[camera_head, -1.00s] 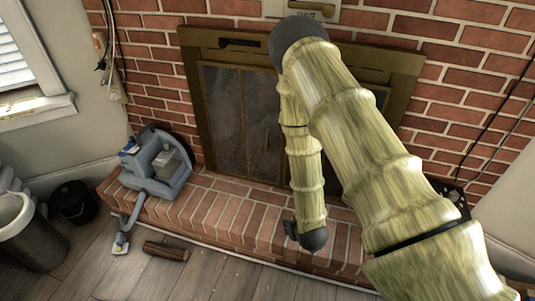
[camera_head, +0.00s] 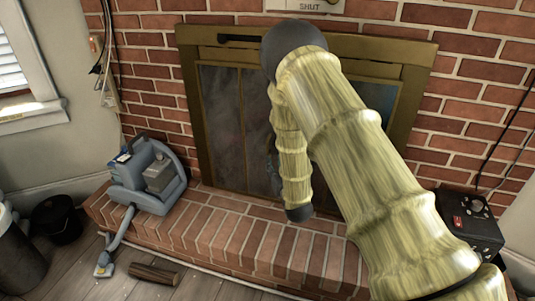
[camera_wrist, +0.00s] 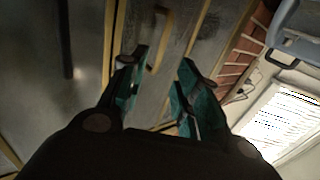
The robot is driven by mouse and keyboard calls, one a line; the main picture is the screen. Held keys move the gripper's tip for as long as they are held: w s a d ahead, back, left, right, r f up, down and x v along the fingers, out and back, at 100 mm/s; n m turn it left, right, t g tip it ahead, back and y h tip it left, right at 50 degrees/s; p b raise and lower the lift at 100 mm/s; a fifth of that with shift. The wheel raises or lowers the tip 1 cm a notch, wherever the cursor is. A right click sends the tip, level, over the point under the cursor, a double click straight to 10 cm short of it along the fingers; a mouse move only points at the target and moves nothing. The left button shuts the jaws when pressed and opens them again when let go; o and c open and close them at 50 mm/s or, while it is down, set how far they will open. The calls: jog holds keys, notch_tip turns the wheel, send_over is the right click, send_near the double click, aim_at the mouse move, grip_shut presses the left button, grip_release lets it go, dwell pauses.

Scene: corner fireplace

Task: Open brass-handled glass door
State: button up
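The glass door (camera_head: 222,115) is a dark panel in the brass-framed fireplace front, and it looks closed. In the wrist view, the glass (camera_wrist: 85,25) and its brass strips fill the left and middle. The brass handle (camera_wrist: 161,38) is a slim bar ahead of my gripper, in line with the gap between the fingers. My gripper (camera_wrist: 162,68) has teal fingers spread apart with nothing held. I cannot tell whether a finger touches the door. In the head view, my arm hides the right part of the doors, and only a bluish bit of my gripper (camera_head: 271,163) shows.
A raised brick hearth (camera_head: 235,238) runs below the doors. A blue-grey machine (camera_head: 150,180) stands on its left end, with a log (camera_head: 154,272) on the floor in front. A black box (camera_head: 470,222) sits at the right. Bins stand at far left.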

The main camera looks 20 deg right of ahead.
jog(key=w+b, duration=0.1)
jog(key=w, duration=0.9)
jog(key=shift+b, duration=0.4)
grip_shut()
